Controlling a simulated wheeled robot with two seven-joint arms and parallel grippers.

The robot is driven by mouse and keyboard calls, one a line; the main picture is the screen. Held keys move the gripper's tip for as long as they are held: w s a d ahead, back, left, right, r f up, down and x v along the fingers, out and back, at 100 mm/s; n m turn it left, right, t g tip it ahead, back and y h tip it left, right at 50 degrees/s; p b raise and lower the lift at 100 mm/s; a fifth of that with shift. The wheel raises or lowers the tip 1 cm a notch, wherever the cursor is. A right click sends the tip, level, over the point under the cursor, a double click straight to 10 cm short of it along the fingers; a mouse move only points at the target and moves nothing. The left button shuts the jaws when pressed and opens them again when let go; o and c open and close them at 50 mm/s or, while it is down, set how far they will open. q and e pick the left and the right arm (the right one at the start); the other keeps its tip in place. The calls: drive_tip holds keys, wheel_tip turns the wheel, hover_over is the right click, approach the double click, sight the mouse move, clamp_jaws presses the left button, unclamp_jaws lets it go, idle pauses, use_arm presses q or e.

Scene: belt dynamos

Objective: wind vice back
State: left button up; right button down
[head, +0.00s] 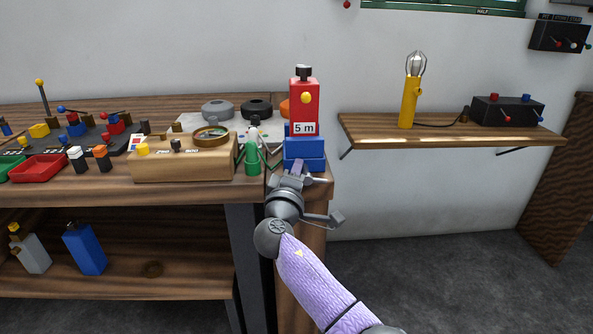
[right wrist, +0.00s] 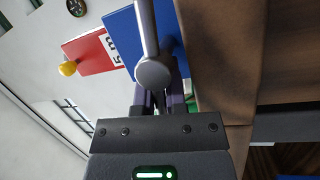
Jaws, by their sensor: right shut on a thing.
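The blue vice (head: 304,150) stands at the right end of the workbench. A red tape measure (head: 305,105) marked "5 m", with a yellow button, stands upright at the vice's top. In the right wrist view the vice (right wrist: 125,25) and the tape measure (right wrist: 90,52) show beyond the fingers. My right gripper (head: 296,172) is at the front of the vice, shut on the grey vice handle (right wrist: 152,72), whose round hub and bar show in the right wrist view. The fingers (right wrist: 158,100) are partly hidden behind the hub. My left gripper is not in view.
A wooden box with a dial (head: 183,165) and a green item (head: 252,158) stand just left of the vice. A red tray (head: 38,168) lies further left. A wall shelf (head: 450,135) on the right holds a yellow lamp (head: 409,100). The space below it is clear.

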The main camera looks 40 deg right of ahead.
drive_tip(key=shift+f+n, duration=0.3)
drive_tip(key=shift+n, duration=0.8)
drive_tip(key=shift+t, duration=0.3)
drive_tip(key=shift+n, duration=0.3)
